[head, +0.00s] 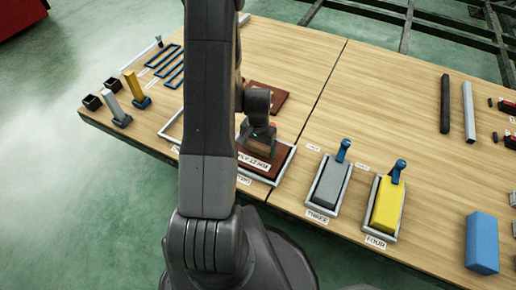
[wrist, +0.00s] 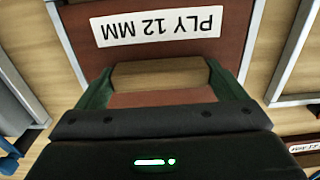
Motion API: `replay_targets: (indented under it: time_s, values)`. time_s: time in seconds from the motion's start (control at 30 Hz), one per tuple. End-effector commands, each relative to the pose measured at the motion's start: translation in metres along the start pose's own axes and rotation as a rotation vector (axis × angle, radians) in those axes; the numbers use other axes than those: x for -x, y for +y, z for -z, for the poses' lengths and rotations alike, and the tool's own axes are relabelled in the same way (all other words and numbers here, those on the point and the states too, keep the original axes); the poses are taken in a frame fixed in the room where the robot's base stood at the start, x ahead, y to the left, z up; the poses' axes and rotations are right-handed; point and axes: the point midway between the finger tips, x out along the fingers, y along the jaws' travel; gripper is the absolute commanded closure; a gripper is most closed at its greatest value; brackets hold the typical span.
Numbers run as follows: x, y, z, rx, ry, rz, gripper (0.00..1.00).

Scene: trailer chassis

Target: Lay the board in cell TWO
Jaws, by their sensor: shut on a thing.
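The board is a reddish-brown panel (head: 279,158) with a white "PLY 12 MM" label and a wooden grip block on top. It is at cell TWO (head: 292,157), a pale-framed tray on the table. My gripper (head: 262,147) is above it, shut on the wooden block. In the wrist view my gripper's green fingers (wrist: 160,82) clasp the block's two ends, with the board (wrist: 228,22) beneath and pale frame edges on both sides. The board looks flat and within the frame outline. I cannot tell whether it rests on the cell floor or hangs slightly above.
An empty pale frame (head: 168,128) is left of cell TWO, partly behind my arm. Another brown panel (head: 280,97) lies behind. Cell THREE holds a grey block (head: 331,182), cell FOUR a yellow block (head: 387,205), each with a blue-topped piece. A blue block (head: 482,243) stands at right.

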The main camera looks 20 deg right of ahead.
Motion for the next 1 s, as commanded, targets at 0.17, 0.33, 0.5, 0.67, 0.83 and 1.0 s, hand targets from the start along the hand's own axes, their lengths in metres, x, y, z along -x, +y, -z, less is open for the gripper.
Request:
replay_targets:
  time_s: [0.17, 0.33, 0.5, 0.67, 0.83, 1.0]
  values:
    - [-0.005, 0.000, 0.001, 0.000, 0.002, 0.001, 0.43]
    - [-0.007, 0.000, 0.000, 0.000, 0.002, 0.001, 0.43]
    - [-0.009, 0.000, 0.000, 0.000, 0.001, 0.001, 0.00]
    - [-0.008, 0.000, 0.000, 0.000, 0.001, 0.000, 0.00]
    - [0.002, 0.000, 0.001, 0.000, 0.003, 0.001, 0.00]
    - [0.034, 0.000, 0.001, 0.000, 0.005, 0.002, 0.00]
